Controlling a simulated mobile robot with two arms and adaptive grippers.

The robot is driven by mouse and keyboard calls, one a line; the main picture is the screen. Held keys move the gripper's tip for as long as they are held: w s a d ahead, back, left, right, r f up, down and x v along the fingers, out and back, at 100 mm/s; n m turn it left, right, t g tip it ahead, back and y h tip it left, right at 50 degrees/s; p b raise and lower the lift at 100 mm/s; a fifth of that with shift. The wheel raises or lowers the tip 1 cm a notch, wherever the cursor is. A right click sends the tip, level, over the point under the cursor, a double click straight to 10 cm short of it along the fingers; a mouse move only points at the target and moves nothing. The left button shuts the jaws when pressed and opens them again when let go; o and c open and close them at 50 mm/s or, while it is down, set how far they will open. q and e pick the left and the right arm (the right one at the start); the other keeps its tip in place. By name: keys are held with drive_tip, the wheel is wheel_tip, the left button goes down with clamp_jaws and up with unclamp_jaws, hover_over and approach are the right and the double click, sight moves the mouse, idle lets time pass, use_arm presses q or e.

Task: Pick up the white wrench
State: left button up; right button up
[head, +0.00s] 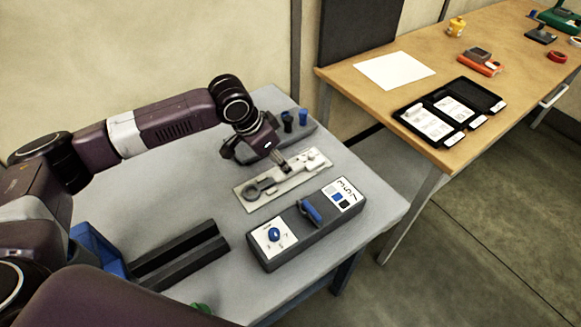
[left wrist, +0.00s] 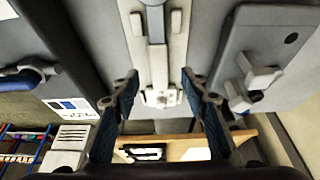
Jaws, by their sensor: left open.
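A pale narrow board (head: 245,203) lies on the grey table. A grey ring-ended tool (head: 253,193) lies along its left part, and a white knobbed piece (head: 312,162) is at its right end. I cannot tell for sure which of these is the white wrench. My left gripper (head: 284,168) is over the middle of the board, pointing down and partly hiding it. In the left wrist view its open fingers (left wrist: 162,92) stand on either side of the board's white end piece (left wrist: 160,98), with nothing held. My right gripper is not in view.
A grey box (head: 290,232) with a blue knob and blue lever stands in front of the board. A grey block (head: 305,130) with blue pegs stands behind it. A black channel (head: 180,258) and blue bin (head: 97,248) are at left. A wooden table (head: 400,88) is at right.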

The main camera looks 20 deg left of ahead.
sight(302, 163)
use_arm(q)
drive_tip(key=x, duration=0.2)
drive_tip(key=p+x, duration=0.1)
drive_tip(key=x, duration=0.1)
drive_tip(key=shift+w+d+f, duration=0.15)
drive_tip(key=shift+w+d, duration=0.1)
drive_tip(key=shift+f, duration=0.1)
clamp_jaws()
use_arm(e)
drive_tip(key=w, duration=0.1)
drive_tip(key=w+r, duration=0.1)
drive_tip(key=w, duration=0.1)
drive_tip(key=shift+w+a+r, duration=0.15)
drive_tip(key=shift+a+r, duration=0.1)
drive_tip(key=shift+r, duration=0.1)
